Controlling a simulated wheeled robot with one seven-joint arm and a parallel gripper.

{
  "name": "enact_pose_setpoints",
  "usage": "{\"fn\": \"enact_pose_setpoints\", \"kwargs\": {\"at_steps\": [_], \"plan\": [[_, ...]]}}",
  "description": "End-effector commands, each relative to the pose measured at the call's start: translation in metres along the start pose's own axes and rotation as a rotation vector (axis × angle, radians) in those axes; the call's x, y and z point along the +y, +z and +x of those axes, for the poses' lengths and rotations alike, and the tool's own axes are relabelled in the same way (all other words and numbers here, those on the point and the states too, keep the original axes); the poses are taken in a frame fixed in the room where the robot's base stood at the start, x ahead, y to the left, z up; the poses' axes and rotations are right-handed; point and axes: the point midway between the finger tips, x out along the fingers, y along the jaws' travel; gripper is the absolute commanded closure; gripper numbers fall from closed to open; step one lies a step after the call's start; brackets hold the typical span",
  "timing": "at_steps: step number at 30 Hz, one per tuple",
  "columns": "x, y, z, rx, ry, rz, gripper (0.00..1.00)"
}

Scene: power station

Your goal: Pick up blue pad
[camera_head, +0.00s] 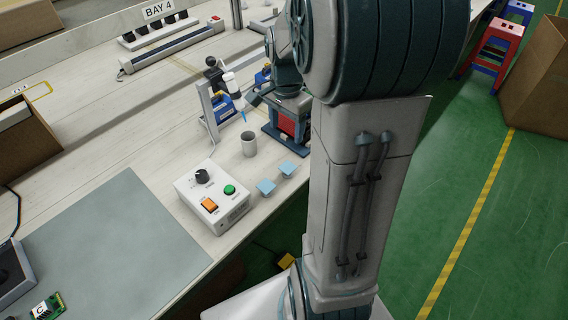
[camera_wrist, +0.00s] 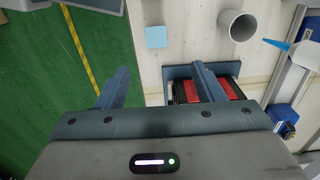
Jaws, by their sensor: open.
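Two small light-blue square pads lie flat on the bench near its edge in the head view: one blue pad (camera_head: 265,187) beside the control box, another blue pad (camera_head: 288,168) just up and to the right. One blue pad (camera_wrist: 156,37) shows in the wrist view; I cannot tell which of the two it is. My gripper (camera_wrist: 158,85) is open, with nothing between its fingers. In the wrist view the pad lies above the fingertips, apart from them. In the head view my arm hides much of the area around the gripper.
A grey cup (camera_head: 249,144) stands left of the pads; it also shows in the wrist view (camera_wrist: 236,26). A red ribbed part (camera_wrist: 222,88) on a dark blue-grey base lies close by the right finger. A white control box (camera_head: 214,196) with buttons stands near the bench edge.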

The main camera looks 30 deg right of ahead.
Motion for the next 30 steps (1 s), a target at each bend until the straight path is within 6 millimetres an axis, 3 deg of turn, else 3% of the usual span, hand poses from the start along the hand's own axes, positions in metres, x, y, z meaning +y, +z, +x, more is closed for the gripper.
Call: {"fn": "enact_pose_setpoints", "kwargs": {"at_steps": [9,17,25,30], "plan": [[0.002,0.001,0.061,-0.003,0.003,-0.001,0.38],[0.003,0.001,0.080,-0.002,0.002,-0.003,0.38],[0.008,0.000,0.119,-0.002,0.002,-0.004,0.38],[0.007,0.000,0.126,0.000,-0.001,-0.004,0.38]]}}
